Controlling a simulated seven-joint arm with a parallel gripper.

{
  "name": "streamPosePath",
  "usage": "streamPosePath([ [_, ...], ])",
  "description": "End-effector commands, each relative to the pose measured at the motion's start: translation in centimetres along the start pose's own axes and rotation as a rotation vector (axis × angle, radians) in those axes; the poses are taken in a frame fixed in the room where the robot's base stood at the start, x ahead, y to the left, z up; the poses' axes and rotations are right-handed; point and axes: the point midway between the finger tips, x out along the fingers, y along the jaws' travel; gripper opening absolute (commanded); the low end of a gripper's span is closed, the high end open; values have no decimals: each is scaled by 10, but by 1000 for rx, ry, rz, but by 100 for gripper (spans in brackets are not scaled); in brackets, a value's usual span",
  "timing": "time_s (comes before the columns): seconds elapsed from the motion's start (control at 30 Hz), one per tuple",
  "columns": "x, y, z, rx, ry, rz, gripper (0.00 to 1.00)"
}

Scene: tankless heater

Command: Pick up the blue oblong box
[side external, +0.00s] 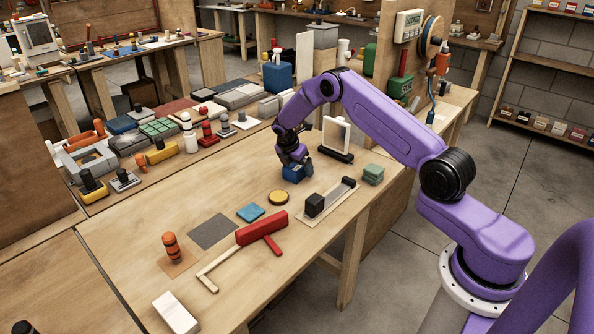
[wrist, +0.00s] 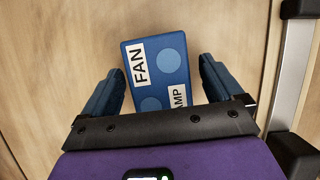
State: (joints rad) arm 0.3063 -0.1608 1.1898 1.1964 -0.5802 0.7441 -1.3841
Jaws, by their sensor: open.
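The blue oblong box (side external: 292,174) lies on the wooden workbench under my gripper in the side external view. In the wrist view the blue box (wrist: 173,68) shows white labels reading "FAN" and a partly hidden "AMP", with lighter blue round spots. My gripper (wrist: 160,80) is open, with one blue finger on each side of the box. The near end of the box is hidden by the gripper body. In the side external view my gripper (side external: 293,160) points down at the box; I cannot tell whether the fingers touch it.
A black block on a grey rail (side external: 326,200) stands close to the right. A yellow disc (side external: 278,197), a blue tile (side external: 250,212), and a red tool (side external: 262,231) lie nearer the front. A white panel on a black base (side external: 336,137) stands behind. Bare bench lies left of the box.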

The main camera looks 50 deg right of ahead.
Motion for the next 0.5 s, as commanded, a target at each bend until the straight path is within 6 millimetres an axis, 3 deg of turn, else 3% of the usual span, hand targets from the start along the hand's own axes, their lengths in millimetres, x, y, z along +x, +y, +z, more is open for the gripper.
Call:
streamPosePath([
  [0.37, 1, 0, 0, 0, 0, 1, 90],
  [0.5, 1, 0, 0, 0, 0, 1, 45],
])
